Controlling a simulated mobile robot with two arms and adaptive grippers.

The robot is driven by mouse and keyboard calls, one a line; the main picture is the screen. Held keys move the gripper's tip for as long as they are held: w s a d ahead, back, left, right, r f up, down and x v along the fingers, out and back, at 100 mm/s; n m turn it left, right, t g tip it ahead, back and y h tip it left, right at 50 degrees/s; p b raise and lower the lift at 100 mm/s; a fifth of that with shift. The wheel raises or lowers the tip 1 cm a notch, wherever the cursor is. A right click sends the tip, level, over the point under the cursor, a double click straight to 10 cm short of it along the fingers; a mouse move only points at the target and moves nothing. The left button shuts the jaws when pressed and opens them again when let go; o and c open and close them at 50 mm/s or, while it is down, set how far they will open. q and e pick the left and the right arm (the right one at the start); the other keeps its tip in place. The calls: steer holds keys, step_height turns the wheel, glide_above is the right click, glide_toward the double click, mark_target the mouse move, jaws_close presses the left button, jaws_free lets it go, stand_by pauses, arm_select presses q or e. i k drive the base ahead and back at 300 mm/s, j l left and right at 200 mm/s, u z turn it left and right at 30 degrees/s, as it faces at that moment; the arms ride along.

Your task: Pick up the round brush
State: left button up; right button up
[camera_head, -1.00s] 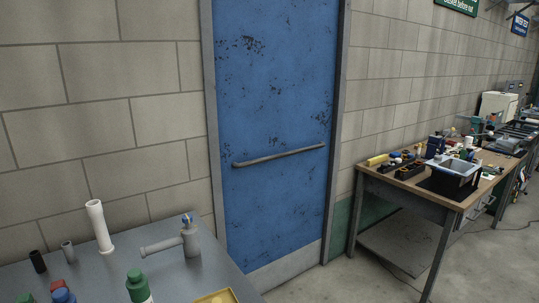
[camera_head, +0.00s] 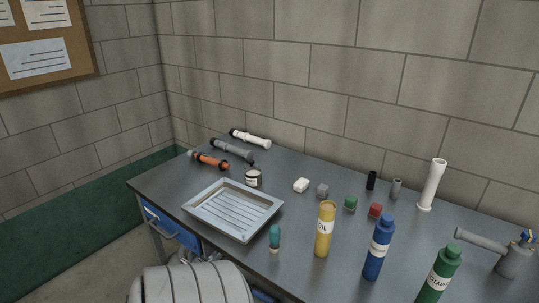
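A small upright teal piece with a pale lower end (camera_head: 275,238) stands on the grey workbench, just right of the metal tray's front corner. It looks like the round brush, but it is too small to be sure of bristles. It stands apart from the tray and from the yellow bottle to its right. Neither of my grippers can be seen.
The ribbed metal tray (camera_head: 232,209) is empty. Yellow (camera_head: 325,230), blue (camera_head: 379,248) and green (camera_head: 439,276) bottles stand to the right. Small blocks, including a red one (camera_head: 375,211), sit mid-bench. A wall backs the bench.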

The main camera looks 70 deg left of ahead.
mark_target(275, 231)
steer(key=u, duration=0.4)
steer(key=j+u, duration=0.1)
steer(key=u, duration=0.7)
steer(key=i+u, duration=0.1)
steer(key=u, duration=0.3)
steer(key=j+u, duration=0.1)
steer(key=u, duration=0.3)
steer(key=i, duration=0.05)
